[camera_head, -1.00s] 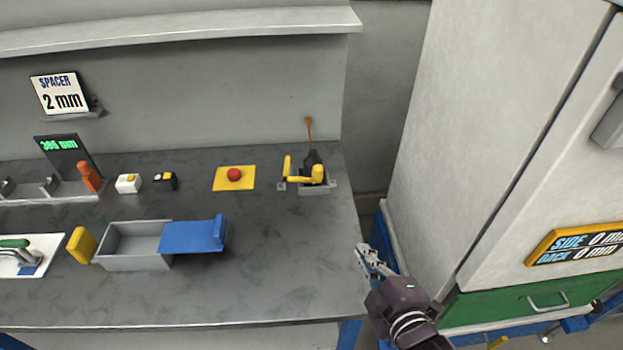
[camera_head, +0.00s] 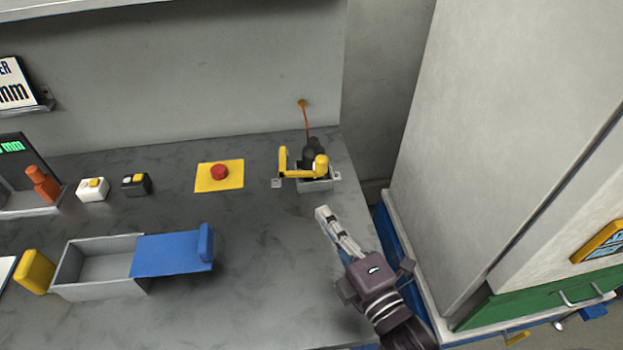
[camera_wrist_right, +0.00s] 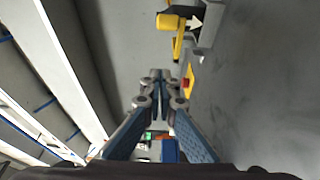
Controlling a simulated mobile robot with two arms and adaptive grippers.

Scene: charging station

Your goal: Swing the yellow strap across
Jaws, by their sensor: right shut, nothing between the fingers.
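The yellow strap (camera_head: 299,173) lies across the front of a small grey holder (camera_head: 316,185) near the back right of the bench. It has a raised upright part at its left end and a thick knob at its right end. A black plug with an orange cable (camera_head: 307,125) sits behind the strap. The strap's yellow knob also shows at the top of the right wrist view (camera_wrist_right: 170,22). My right gripper (camera_head: 323,213) is shut and empty, just in front of the holder and apart from it. My left gripper is not in view.
A red button on a yellow plate (camera_head: 233,177) stands left of the holder. A grey bin (camera_head: 98,277) with a blue lid (camera_head: 168,255) lies further front left. A tall white cabinet (camera_head: 480,130) stands close on the right. The bench between bin and holder is clear.

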